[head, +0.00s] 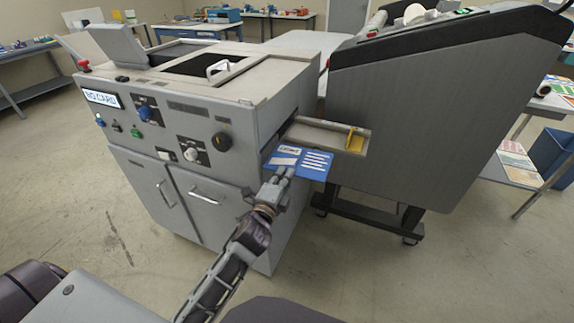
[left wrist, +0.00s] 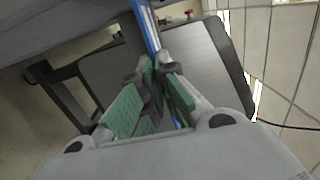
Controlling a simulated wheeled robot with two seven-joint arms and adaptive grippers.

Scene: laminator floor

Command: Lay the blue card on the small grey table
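The blue card (head: 314,163), with white print, lies level at the right side of the grey laminator, just in front of its exit tray (head: 318,136). My left gripper (head: 285,172) meets the card's near edge. In the left wrist view the card shows edge-on as a thin blue strip (left wrist: 148,25) between the green-padded fingers (left wrist: 155,72), which are shut on it. I cannot tell whether the card still touches the tray. My right gripper is out of view. I cannot surely pick out the small grey table.
The laminator (head: 200,125) fills the left-centre. A large dark grey machine (head: 430,115) on a wheeled frame stands right of the card. A table with sheets (head: 545,100) and a blue bin (head: 552,150) are at the far right. Floor in front is clear.

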